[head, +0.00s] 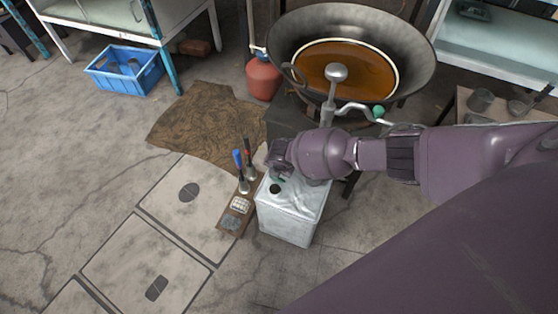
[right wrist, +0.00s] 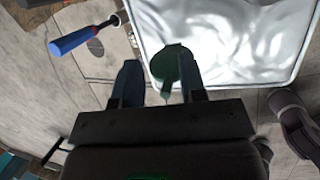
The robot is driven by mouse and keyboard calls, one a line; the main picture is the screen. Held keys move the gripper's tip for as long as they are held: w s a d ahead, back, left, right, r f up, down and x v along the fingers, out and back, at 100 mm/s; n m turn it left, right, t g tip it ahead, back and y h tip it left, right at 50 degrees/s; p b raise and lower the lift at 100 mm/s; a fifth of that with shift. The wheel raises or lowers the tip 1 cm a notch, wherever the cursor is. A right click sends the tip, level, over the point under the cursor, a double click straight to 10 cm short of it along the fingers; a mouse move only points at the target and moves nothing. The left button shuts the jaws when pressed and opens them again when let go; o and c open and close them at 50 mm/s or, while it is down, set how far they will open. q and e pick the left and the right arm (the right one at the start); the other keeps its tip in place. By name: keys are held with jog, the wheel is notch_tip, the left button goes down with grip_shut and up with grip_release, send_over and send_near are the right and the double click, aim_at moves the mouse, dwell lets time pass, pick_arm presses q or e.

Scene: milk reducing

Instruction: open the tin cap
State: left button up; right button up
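The silver tin (head: 290,212) stands on the floor below the wok, with a dark round spot and a bit of green on its top near the left corner. In the right wrist view the tin's shiny top (right wrist: 235,40) fills the upper right, with the dark green round cap (right wrist: 172,62) and its small tab at the near edge. My right gripper (right wrist: 160,72) is open, one finger on each side of the cap. In the head view my right gripper (head: 278,166) is just above the tin's top, and its fingers are mostly hidden. My left gripper is not in view.
A small wooden tray (head: 230,222) with blue- and red-handled tools is beside the tin on the left. The wok (head: 425,55) of orange liquid stands behind. A red gas cylinder (head: 263,80) and a blue crate (head: 105,80) are farther back.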

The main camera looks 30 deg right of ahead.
aim_at(280, 179)
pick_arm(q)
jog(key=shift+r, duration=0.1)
pick_arm(e)
jog(key=shift+r, duration=0.15)
jog(key=shift+r, duration=0.35)
pick_arm(q)
jog(key=p, duration=0.2)
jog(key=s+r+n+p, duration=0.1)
jog(key=p, duration=0.1)
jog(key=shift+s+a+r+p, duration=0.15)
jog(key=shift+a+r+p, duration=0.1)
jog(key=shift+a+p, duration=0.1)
pick_arm(e)
jog(key=v, duration=1)
jog(key=shift+s+f, duration=0.15)
